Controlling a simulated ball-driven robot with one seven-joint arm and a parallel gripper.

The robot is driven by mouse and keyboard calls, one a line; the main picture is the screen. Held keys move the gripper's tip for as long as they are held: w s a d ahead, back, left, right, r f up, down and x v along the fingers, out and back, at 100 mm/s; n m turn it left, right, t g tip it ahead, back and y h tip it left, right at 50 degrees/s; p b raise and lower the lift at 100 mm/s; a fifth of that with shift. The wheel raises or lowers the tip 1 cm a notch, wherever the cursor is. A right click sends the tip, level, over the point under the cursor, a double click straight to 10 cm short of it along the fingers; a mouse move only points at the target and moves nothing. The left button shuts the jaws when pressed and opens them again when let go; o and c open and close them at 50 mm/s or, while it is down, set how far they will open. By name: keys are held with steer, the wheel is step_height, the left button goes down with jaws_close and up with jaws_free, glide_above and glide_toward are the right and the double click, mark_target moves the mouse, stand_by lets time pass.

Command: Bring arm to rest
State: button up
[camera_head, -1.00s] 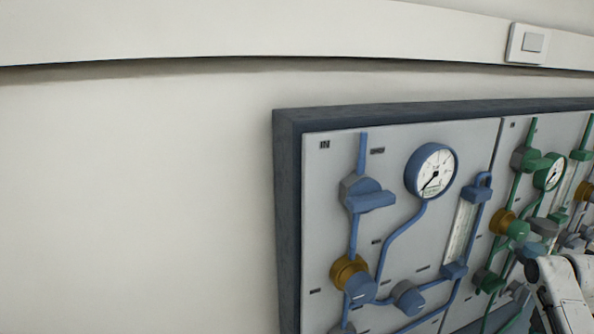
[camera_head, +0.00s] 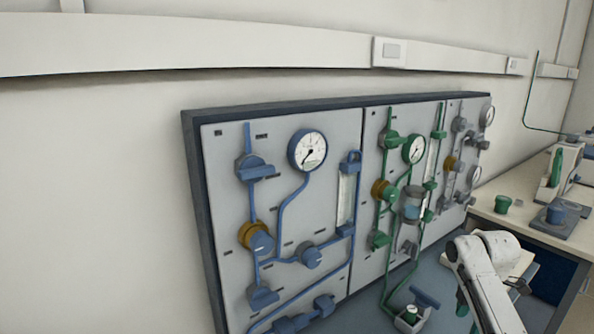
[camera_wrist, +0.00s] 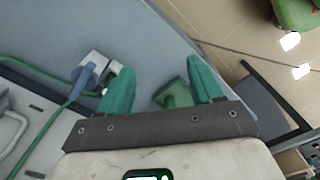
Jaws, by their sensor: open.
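My arm shows in the head view as white links in front of the gas panel's right part and the bench. My gripper (camera_wrist: 160,78) shows in the wrist view with two green fingers spread apart. It is open, and no object is clamped between the fingers. A green knob-like piece (camera_wrist: 174,93) shows in the gap between them; I cannot tell how far beyond the fingers it lies. In the head view the gripper is mostly hidden by the arm.
A gas panel (camera_head: 219,220) with blue, green and grey piping stands along the wall. A bench (camera_head: 515,222) with a green cup (camera_head: 502,204) is at the right. In the wrist view, a blue-handled valve (camera_wrist: 85,76) is left of the fingers and a green seat (camera_wrist: 297,14) is top right.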

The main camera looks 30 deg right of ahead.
steer(key=w+a+f, duration=0.1)
steer(key=a+f, duration=0.1)
steer(key=a, duration=0.3)
steer(key=w+a+f+m, duration=0.1)
steer(key=a+f, duration=0.1)
steer(key=a, duration=0.3)
steer(key=w+a+f+m+t, duration=0.1)
steer(key=a+f, duration=0.1)
steer(key=a, duration=0.3)
steer(key=shift+w+a+f+y, duration=0.1)
steer(key=shift+w+a+y, duration=0.05)
steer(key=shift+w+y, duration=0.25)
steer(key=s+a+f+m, duration=0.1)
steer(key=a, duration=0.3)
steer(key=s+a+f+m, duration=0.1)
steer(key=a, duration=0.3)
steer(key=s+a+f+m, duration=0.1)
steer(key=a+f, duration=0.1)
steer(key=a, duration=0.2)
steer(key=shift+s+a, duration=0.15)
steer(key=shift+s, duration=0.1)
steer(key=s+a+m, duration=0.3)
steer(key=s+a, duration=0.1)
steer(key=s, duration=0.4)
steer(key=s+a+m+h, duration=0.1)
steer(key=s+a+m, duration=0.2)
steer(key=s, duration=0.6)
steer(key=shift+s+a+r+m, duration=0.15)
steer(key=shift+s+a+m, duration=0.15)
steer(key=shift+a+m, duration=0.1)
